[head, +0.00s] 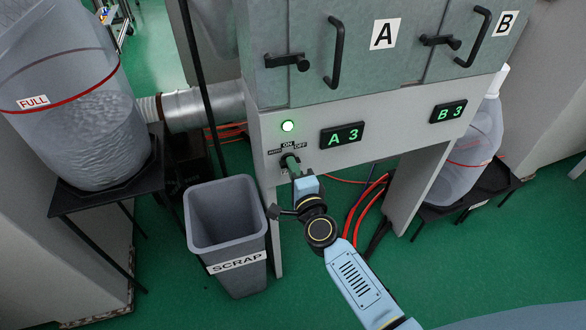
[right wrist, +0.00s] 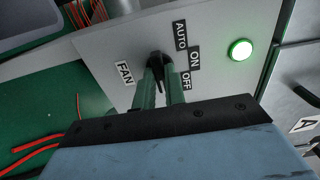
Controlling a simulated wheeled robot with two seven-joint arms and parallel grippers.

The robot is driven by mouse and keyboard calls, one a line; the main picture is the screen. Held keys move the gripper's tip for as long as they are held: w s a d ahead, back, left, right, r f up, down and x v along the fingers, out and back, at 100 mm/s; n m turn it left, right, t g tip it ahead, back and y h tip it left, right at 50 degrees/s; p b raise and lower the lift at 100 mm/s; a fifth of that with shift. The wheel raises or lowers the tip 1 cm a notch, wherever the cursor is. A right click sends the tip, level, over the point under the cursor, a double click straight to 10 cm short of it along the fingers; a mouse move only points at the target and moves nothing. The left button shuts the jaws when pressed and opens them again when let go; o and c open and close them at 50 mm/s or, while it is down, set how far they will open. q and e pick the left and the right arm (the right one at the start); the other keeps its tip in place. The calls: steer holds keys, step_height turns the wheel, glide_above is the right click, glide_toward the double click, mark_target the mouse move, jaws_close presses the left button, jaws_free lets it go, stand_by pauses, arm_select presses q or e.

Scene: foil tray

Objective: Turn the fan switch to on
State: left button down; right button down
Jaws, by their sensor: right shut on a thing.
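The fan switch (right wrist: 157,61) is a black knob on the light grey panel of the cabinet, ringed by the labels AUTO, ON and OFF, with a FAN label beside it. My right gripper (right wrist: 161,80) has its two green fingers closed around the knob. In the head view my right gripper (head: 290,163) is at the panel below the ON label and mostly hides the knob. I cannot tell exactly which label the knob points at. A green lamp (head: 288,126) above the switch is lit, and it also shows in the right wrist view (right wrist: 240,50). My left gripper is not in view.
A grey SCRAP bin (head: 228,205) stands left of my right arm. A clear FULL container (head: 75,125) sits on a black stand (head: 110,190) at left. Doors A (head: 350,70) and B (head: 475,60) have protruding handles. Red hoses (head: 368,205) lie under the cabinet.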

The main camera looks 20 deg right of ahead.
steer(key=c, duration=1.6)
jaws_free()
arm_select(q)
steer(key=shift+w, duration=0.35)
arm_select(e)
steer(key=shift+o, duration=0.7)
